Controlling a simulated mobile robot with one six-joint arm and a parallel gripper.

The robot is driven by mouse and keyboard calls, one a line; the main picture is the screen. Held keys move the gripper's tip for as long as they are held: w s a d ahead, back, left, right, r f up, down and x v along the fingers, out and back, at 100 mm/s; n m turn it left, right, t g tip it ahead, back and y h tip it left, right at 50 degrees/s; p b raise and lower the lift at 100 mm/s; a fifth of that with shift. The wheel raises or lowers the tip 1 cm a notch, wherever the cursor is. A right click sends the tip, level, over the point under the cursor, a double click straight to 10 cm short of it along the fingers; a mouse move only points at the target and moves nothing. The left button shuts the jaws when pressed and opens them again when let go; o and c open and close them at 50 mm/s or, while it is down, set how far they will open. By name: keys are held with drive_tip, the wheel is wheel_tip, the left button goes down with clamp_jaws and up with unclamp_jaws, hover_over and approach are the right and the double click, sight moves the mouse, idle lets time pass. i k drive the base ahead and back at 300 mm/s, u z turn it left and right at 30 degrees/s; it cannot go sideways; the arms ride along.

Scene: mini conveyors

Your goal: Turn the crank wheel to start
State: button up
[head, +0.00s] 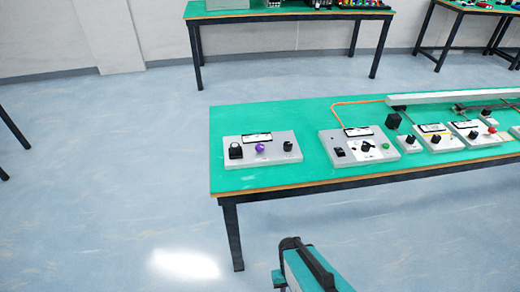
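No crank wheel can be made out for certain. Small control boxes stand on a green table at the right. The left grey box (240,160) carries a black square part (236,152), a purple knob (260,148) and a black knob (288,146). The grey box to its right (375,158) carries a black dial on a white plate (365,147), a black switch (339,152) and a green button (386,146). A teal and black part of my arm shows at the bottom, apart from the table. My gripper fingers are not visible.
The green table (285,118) has more boxes with knobs (466,130) and a long pale rail (450,97) at its right. An orange cable (340,103) runs to the second box. Other tables stand behind. The blue floor (110,190) at left is clear.

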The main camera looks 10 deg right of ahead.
sight(288, 145)
drive_tip(key=u, duration=0.5)
drive_tip(key=k, duration=0.95)
drive_tip(key=z, duration=0.4)
drive_tip(key=i, duration=0.5)
drive_tip(key=z, duration=0.1)
